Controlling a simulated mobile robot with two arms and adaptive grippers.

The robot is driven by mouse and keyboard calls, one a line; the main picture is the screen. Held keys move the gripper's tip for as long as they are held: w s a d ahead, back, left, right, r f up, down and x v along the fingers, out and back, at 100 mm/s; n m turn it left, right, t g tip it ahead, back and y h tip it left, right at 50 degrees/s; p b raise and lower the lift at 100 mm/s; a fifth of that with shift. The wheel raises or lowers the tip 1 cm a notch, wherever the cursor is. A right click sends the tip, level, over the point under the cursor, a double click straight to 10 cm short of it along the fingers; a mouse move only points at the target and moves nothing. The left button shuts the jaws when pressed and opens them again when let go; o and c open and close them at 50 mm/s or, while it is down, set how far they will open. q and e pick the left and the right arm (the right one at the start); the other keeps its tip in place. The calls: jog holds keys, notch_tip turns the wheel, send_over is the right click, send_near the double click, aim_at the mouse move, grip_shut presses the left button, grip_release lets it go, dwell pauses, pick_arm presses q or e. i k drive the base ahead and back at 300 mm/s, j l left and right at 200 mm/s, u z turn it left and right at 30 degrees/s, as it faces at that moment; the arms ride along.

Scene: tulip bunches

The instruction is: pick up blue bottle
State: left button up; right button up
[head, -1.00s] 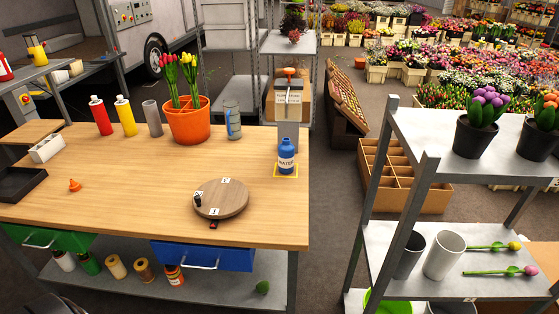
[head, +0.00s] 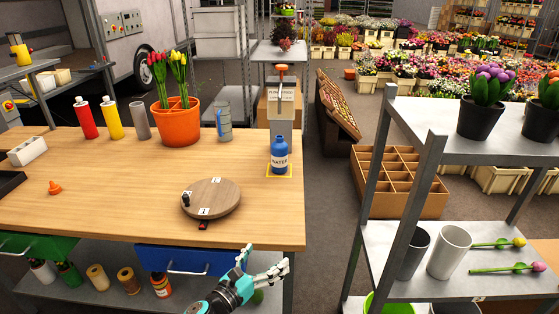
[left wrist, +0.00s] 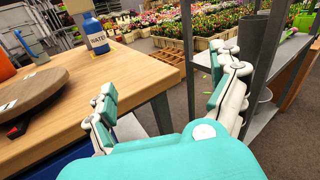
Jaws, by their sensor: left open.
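The blue bottle (head: 279,153) with a white WATER label stands upright on a yellow-edged square at the right end of the wooden table (head: 110,215). It also shows at the upper left of the left wrist view (left wrist: 95,35). My left gripper (head: 264,262), teal and white, is in front of the table's front right edge, nearer the camera than the bottle and apart from it. In the left wrist view its fingers (left wrist: 168,95) are spread wide with nothing between them. My right gripper is not in view.
A round wooden turntable (head: 212,198) lies on the table left of the bottle. An orange pot with tulips (head: 176,124) stands further back. A grey stand (head: 282,105) rises behind the bottle. A metal shelf (head: 440,138) stands on the right, across a floor gap.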

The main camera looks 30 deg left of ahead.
aim_at(278, 148)
jog(key=i+j, duration=1.1)
jog(key=i, duration=0.2)
